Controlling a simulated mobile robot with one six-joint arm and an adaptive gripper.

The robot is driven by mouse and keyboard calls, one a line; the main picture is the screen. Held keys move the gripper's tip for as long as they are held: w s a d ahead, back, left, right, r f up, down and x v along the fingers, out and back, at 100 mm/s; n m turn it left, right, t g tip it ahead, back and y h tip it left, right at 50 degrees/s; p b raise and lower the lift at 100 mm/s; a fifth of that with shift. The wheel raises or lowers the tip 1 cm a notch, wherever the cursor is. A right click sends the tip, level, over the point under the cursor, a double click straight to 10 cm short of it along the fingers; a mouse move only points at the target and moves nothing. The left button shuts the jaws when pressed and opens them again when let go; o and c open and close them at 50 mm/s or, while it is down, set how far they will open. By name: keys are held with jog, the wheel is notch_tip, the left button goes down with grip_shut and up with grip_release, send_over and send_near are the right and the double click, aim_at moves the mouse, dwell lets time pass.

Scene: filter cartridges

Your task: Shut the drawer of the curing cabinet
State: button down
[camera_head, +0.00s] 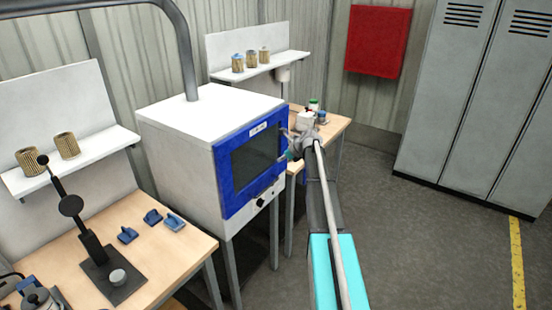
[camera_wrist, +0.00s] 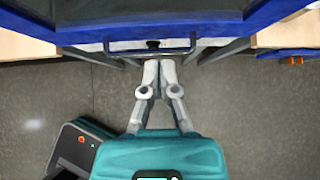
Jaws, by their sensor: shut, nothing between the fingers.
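The curing cabinet (camera_head: 180,150) is a white box on legs with a blue front and a dark window, left of centre in the head view. In the wrist view its blue front (camera_wrist: 50,30) fills the top, with a metal bar handle (camera_wrist: 125,53) and a dark knob along the lower edge. I cannot tell how far the drawer stands out. My gripper (camera_wrist: 159,63) is shut and empty, its fingertips just short of the handle's middle; contact is not clear. In the head view my gripper (camera_head: 288,155) is small and partly hidden near the front's right side.
A wooden bench (camera_head: 150,245) with blue parts and a black press stands left of the cabinet. Another bench (camera_head: 330,128) with small items stands behind my arm. Grey lockers (camera_head: 460,110) stand at right. The floor (camera_head: 430,235) between my arm and the lockers is clear.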

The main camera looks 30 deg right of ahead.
jog(key=shift+p+v, duration=1.3)
jog(key=shift+v, duration=0.95)
jog(key=s+a+f+n+g+h+b, duration=0.1)
jog(key=s+a+f+n+g+b, duration=0.15)
jog(key=s+a+n, duration=0.65)
jog(key=s+a+f+n+g+b, duration=0.15)
jog(key=s+a+f+n, duration=0.35)
jog(key=a, duration=0.7)
jog(key=s+a+f+n+g+h+b, duration=0.1)
jog(key=s+a+f+n+g, duration=0.1)
jog(key=s+a+n, duration=0.4)
jog(key=s+a+f+n+g+h+b, duration=0.1)
jog(key=s+a+n, duration=0.4)
jog(key=s+n, duration=0.5)
jog(key=shift+s+a+f+g+h, duration=0.4)
jog(key=shift+s+h, duration=0.3)
jog(key=shift+s, duration=0.3)
